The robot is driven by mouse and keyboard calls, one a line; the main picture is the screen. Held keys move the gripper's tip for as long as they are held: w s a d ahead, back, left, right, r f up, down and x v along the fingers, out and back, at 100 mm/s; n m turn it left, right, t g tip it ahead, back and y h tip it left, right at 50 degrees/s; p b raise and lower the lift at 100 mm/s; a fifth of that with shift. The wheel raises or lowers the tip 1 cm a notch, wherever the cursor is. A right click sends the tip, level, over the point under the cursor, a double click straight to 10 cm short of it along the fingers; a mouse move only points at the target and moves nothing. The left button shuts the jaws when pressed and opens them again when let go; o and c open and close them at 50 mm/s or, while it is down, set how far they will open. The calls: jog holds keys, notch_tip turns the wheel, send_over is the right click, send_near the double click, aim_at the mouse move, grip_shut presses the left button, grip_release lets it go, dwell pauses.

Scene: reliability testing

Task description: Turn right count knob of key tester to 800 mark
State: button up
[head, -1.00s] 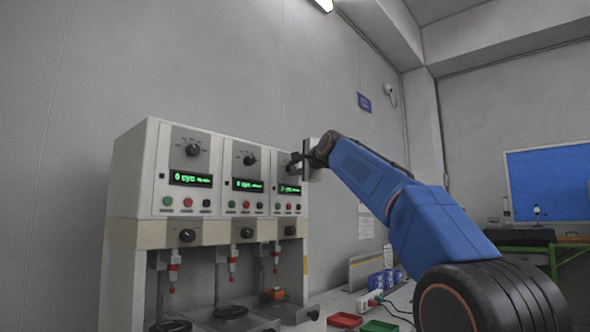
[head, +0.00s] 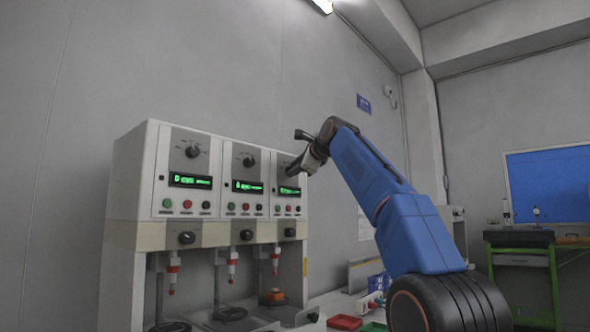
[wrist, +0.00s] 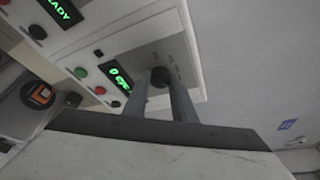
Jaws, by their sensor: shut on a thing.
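The key tester (head: 152,225) is a white and beige machine with three panels, each with a black knob, a green display and buttons. My gripper (head: 293,171) is at the right panel, in front of its count knob, and hides that knob in the head view. In the wrist view the black right count knob (wrist: 159,77) sits between the two grey fingers of my gripper (wrist: 164,88), which are shut on it. The gripper looks tilted relative to the panel. The right display (wrist: 120,79) reads 0 with blurred text. The dial marks around the knob are too small to read.
The left knob (head: 192,151) and middle knob (head: 249,161) are free. Below, red-tipped plungers (head: 232,262) hang over black round stands. A red tray (head: 344,322) and blue boxes (head: 376,282) are on the table to the right.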

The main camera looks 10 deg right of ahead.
jog(key=o, duration=1.1)
jog(key=shift+c, duration=0.2)
jog(key=shift+s, duration=0.1)
jog(key=v, duration=1.7)
jog(key=shift+s+d, duration=0.1)
jog(key=s+f+n+g+h, duration=0.1)
jog(key=s+f+n+g, duration=0.2)
jog(key=s+f, duration=1)
jog(key=s+d+f+n+g+h, duration=0.1)
jog(key=s+f+n+g, duration=0.3)
jog(key=f, duration=3)
jog(key=s+d+f+n+g+h, duration=0.1)
jog(key=s+f+n+g+h, duration=0.1)
jog(key=s+f+n, duration=1.1)
jog(key=s+f+g, duration=0.1)
jog(key=s+f, duration=0.8)
jog(key=f, duration=0.2)
jog(key=shift+s+d, duration=0.2)
jog(key=shift+s, duration=0.2)
